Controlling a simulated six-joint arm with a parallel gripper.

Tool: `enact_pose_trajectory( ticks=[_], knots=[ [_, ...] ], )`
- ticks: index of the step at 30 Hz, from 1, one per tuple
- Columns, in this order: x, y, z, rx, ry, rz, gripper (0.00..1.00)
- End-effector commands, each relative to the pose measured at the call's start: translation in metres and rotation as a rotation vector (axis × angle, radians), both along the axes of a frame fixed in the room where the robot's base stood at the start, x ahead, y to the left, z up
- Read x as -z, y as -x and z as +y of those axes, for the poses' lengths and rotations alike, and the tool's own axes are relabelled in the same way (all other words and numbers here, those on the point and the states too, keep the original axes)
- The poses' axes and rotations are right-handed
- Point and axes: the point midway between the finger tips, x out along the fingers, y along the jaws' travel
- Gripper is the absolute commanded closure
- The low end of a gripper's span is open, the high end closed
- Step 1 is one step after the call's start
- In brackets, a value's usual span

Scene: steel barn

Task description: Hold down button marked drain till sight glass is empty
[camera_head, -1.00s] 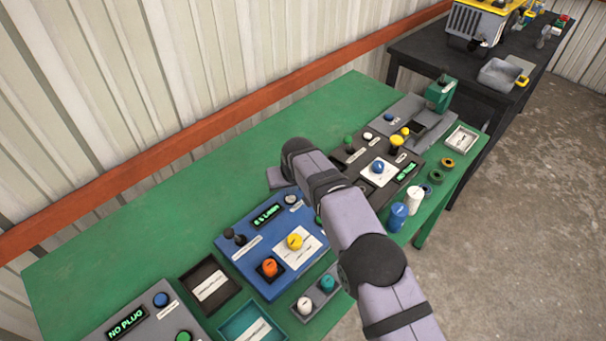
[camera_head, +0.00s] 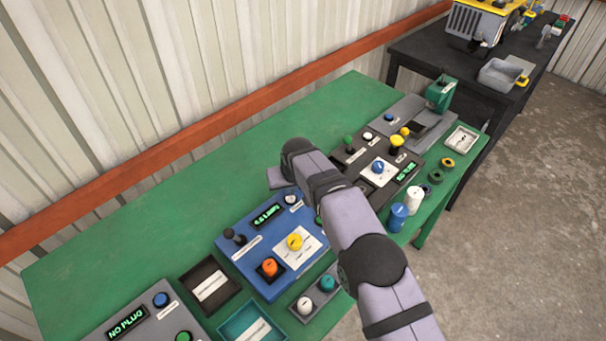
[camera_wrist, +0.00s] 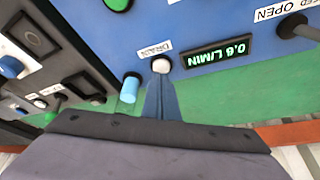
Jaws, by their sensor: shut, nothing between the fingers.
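The white button (camera_wrist: 161,65) under the DRAIN label (camera_wrist: 154,50) is on the blue panel (camera_wrist: 110,40) in the wrist view. It also shows in the head view (camera_head: 291,199), beside the display (camera_head: 267,216). My gripper (camera_wrist: 161,82) is shut and empty, its fingertips right at the button; I cannot tell if the button is pressed in. A light-blue upright cylinder (camera_wrist: 130,88), which looks like the sight glass, stands beside the button. It looks blue along its visible length; its level is unclear. My arm hides it in the head view.
The wrist view's display (camera_wrist: 217,53) seems to read 0.6 L/MIN. A dark lever (camera_wrist: 292,25) is on the panel's far side. An orange knob (camera_head: 270,267) and yellow knob (camera_head: 294,242) are on its near side. The green table (camera_head: 130,235) is clear behind.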

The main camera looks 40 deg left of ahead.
Motion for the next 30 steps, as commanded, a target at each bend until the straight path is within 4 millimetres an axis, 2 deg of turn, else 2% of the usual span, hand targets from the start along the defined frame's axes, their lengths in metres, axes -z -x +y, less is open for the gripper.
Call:
enact_pose_trajectory(
  ticks=[30],
  knots=[
    [0.0075,0.0000,-0.0001,0.000,0.000,0.000,1.00]
  ],
)
